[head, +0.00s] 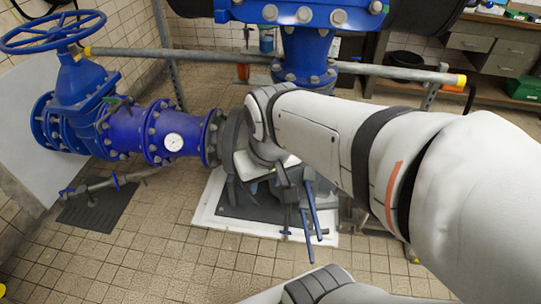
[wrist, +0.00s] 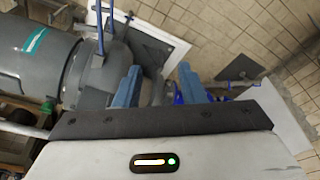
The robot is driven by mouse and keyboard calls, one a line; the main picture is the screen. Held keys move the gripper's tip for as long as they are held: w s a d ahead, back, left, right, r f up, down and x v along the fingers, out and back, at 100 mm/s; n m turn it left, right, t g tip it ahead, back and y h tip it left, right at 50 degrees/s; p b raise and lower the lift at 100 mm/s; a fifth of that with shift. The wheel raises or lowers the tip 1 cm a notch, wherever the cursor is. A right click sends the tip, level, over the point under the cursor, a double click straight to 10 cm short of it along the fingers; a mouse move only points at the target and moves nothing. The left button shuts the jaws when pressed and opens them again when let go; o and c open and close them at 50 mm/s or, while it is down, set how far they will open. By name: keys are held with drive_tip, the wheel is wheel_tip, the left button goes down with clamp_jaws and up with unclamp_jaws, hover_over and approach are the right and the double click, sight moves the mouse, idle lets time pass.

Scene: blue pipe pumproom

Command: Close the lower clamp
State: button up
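Two blue-handled levers (head: 312,210) hang down beside the grey pump body, just below my wrist in the head view. I take them for clamp handles, but cannot tell which belongs to the lower clamp. Two thin blue bars (wrist: 99,25) also show at the top left of the wrist view, next to a grey flange. My gripper (wrist: 158,85) is open, its two blue fingers well apart, with no object seen held between them. Grey metal and a small blue part lie beyond the gap. In the head view my arm covers most of the gripper and clamp area.
A blue pipe with a white gauge (head: 173,142) and a handwheel valve (head: 75,75) stand at the left. A grey rail (head: 400,72) crosses behind. The pump stands on a white-edged base (head: 205,215). Tiled floor (head: 150,250) is open at the front left.

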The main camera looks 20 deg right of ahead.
sight(311, 252)
drive_tip(key=shift+s+d+r, duration=0.1)
drive_tip(key=shift+s, duration=0.05)
